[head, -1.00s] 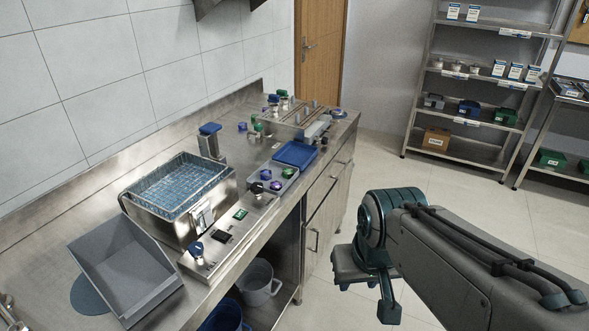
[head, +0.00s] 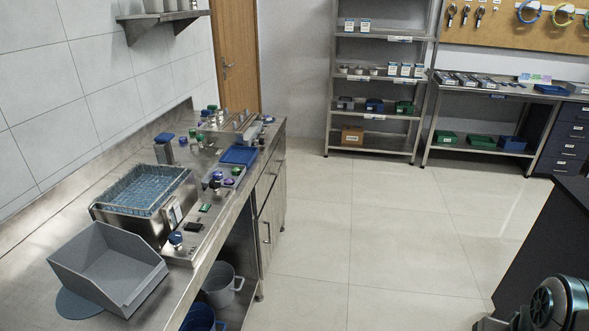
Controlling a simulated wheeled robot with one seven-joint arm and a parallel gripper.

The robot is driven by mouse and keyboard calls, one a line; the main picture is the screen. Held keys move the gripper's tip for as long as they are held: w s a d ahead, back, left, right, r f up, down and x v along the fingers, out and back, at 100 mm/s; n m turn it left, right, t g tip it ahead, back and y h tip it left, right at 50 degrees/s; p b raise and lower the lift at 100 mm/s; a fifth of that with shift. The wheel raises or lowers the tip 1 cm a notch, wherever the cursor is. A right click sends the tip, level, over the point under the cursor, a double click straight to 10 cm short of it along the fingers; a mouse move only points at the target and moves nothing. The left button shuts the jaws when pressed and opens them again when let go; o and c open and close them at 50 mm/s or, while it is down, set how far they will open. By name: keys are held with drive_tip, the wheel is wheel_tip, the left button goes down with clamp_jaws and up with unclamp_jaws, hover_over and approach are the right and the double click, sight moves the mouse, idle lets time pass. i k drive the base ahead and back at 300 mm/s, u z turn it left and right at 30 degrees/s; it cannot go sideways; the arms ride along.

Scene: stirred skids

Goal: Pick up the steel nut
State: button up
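I cannot make out a steel nut in the head view; small parts on the steel counter (head: 62,247) are too small to tell apart. My wrist shows at the bottom right corner. Only a sliver of my gripper (head: 488,324) shows at the bottom edge; its fingertips are cut off. It is over the floor side, well away from the counter.
The counter holds a grey bin (head: 88,268), a wire basket (head: 146,187) in a steel housing, a blue tray (head: 239,155) and small coloured parts. Shelving (head: 385,145) and a workbench (head: 478,92) stand behind. A dark block (head: 550,235) is at right. The middle floor is clear.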

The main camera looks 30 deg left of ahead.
sight(216, 174)
drive_tip(key=u, duration=0.1)
drive_tip(key=i, duration=0.8)
drive_tip(key=u, duration=0.4)
drive_tip(key=i, duration=1.6)
drive_tip(key=u, duration=1.35)
drive_tip(key=i, duration=0.8)
drive_tip(key=u, duration=1.25)
drive_tip(key=i, duration=0.35)
drive_tip(key=u, duration=0.4)
